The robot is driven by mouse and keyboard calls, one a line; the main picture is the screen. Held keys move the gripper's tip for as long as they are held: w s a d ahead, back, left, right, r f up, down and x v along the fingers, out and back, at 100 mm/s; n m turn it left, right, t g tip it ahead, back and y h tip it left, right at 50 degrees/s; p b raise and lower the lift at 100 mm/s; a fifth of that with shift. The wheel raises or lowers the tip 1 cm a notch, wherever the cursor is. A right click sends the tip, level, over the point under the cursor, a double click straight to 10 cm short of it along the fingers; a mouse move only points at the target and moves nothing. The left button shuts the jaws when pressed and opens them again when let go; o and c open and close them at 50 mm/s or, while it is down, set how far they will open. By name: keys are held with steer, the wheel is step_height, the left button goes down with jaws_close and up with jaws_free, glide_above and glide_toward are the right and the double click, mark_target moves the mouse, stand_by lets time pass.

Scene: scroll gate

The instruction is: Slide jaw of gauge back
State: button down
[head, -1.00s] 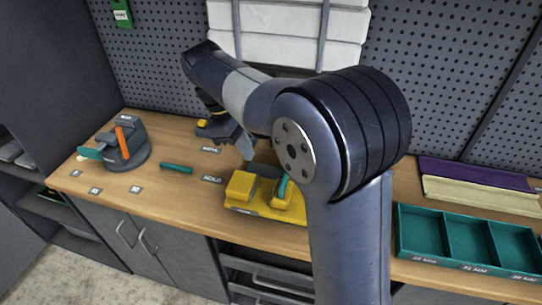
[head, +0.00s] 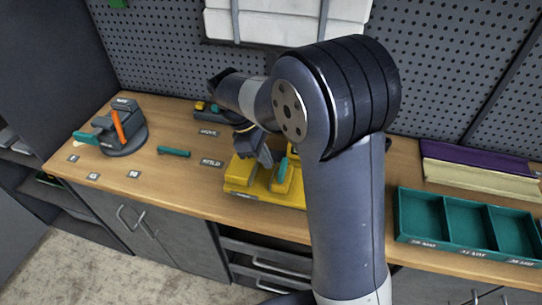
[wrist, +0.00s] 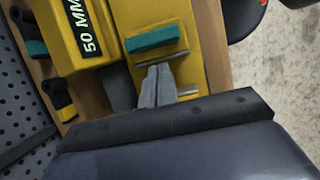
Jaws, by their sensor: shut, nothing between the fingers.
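The yellow gauge (head: 240,184) lies on the bench behind the front edge. It has a left block and a right part bearing a teal piece (head: 283,169). In the wrist view, a yellow block marked "50 MM" (wrist: 78,32) is beside the teal piece (wrist: 150,38), with a gap between block and plate. My gripper (head: 266,160) is over the gauge, between the left block and the teal piece. In the wrist view its fingers (wrist: 158,72) are together and empty, just short of the teal piece. I cannot tell whether they touch the gauge. My arm hides the gauge's right end.
A dark stand with an orange lever (head: 117,126) is at the left. A loose teal bar (head: 173,152) lies between it and the gauge. A yellow-and-black item (head: 203,107) sits at the back. A teal tray (head: 470,250) and purple bar (head: 478,172) are right.

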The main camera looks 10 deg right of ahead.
mark_target(282, 173)
steer(key=shift+s+d, duration=0.3)
steer(key=shift+d, duration=0.35)
steer(key=d, duration=0.1)
steer(key=s+d, duration=0.1)
steer(key=d, duration=0.1)
steer(key=s+d, duration=0.1)
steer(key=d, duration=0.1)
steer(key=shift+d+p, duration=0.1)
steer(key=shift+p, duration=0.2)
steer(key=shift+s, duration=0.1)
